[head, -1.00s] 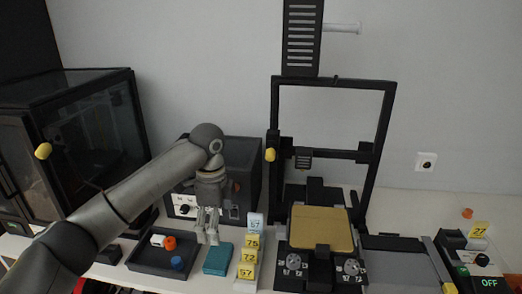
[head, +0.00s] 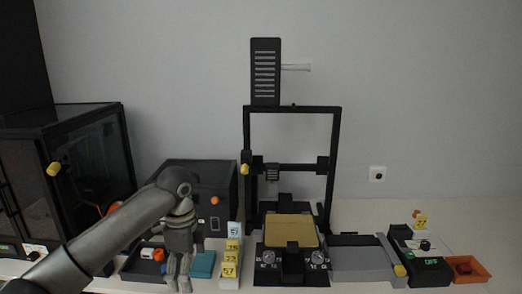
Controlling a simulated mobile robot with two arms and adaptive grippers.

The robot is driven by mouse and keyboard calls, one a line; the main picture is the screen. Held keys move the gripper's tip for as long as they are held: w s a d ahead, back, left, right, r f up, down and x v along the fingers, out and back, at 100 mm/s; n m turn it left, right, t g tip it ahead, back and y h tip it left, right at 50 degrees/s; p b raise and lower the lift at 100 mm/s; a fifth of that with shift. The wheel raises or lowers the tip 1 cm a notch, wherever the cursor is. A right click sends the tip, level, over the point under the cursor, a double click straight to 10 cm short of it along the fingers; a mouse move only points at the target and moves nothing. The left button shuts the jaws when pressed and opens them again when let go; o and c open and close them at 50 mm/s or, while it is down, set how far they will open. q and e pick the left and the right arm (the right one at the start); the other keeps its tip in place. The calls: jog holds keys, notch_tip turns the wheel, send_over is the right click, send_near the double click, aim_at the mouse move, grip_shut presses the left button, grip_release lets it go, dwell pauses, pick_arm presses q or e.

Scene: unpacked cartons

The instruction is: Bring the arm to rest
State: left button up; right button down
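My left arm comes in from the left, and its gripper (head: 179,275) hangs downward in front of the dark box. Its fingers look a little apart with nothing seen between them. In the picture the gripper overlaps the right part of the dark tray (head: 133,269) and lies just left of the teal block (head: 204,264). Whether the fingertips touch anything cannot be told. My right gripper is not in view.
A printer with a black frame (head: 337,140) and gold plate (head: 290,230) stands mid-table. Number tags (head: 231,258) stand left of it. A dark cabinet (head: 60,120) is at left. At right are a control box (head: 418,242) and an orange tray (head: 468,270) holding a red item.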

pick_arm(q)
jog(key=s+d+f+n+t+h, duration=0.1)
jog(key=s+d+f+n+h, duration=0.15)
jog(key=s+d+f, duration=0.45)
jog(key=s+d+f+n+t+h, duration=0.1)
jog(key=s+d+f+n, duration=0.2)
jog(key=s+f, duration=0.65)
jog(key=s+a+f+n+t+y, duration=0.2)
jog(key=s+a+f+n+y, duration=0.15)
jog(key=s+a+n, duration=0.95)
jog(key=s+f+m+g, duration=0.1)
jog(key=s+f, duration=0.1)
jog(key=f, duration=1.2)
jog(key=s+f+m+g, duration=0.1)
jog(key=s+f, duration=0.2)
jog(key=f, duration=1.1)
jog(key=s+a+f+g, duration=0.1)
jog(key=s+a+f, duration=0.2)
jog(key=s+f, duration=1.1)
jog(key=shift+s+a+f, duration=0.2)
jog(key=shift+s+f, duration=0.2)
jog(key=shift+s, duration=0.6)
